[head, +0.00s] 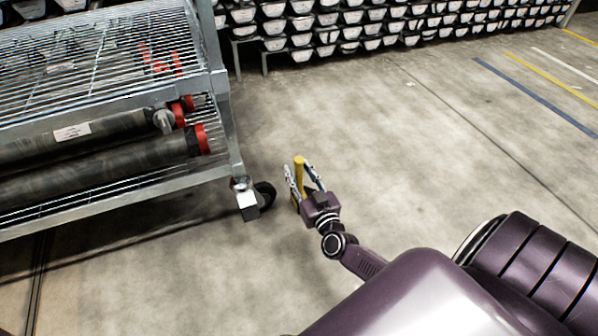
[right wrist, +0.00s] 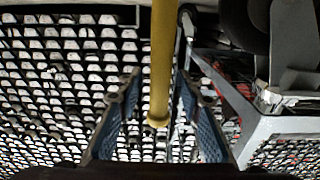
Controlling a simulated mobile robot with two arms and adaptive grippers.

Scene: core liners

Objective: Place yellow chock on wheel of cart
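The yellow chock (head: 299,166) shows mainly as an upright yellow bar beside the cart's near right corner; its lower part is mostly hidden behind my gripper. The bar also shows in the right wrist view (right wrist: 162,60), coming down from the top edge. My right gripper (head: 304,177) is open, with one finger on each side of the bar and a visible gap at the left finger in the wrist view. The black cart wheel (head: 265,194) is just left of the gripper, under the cart (head: 225,120), and apart from it. My left gripper is not in view.
Long dark tubes with red ends (head: 110,150) lie on the cart's wire shelf. Racks of white-ended trays (head: 370,25) line the back. The concrete floor (head: 430,130) right of the gripper is clear, with blue, yellow and white lines farther right.

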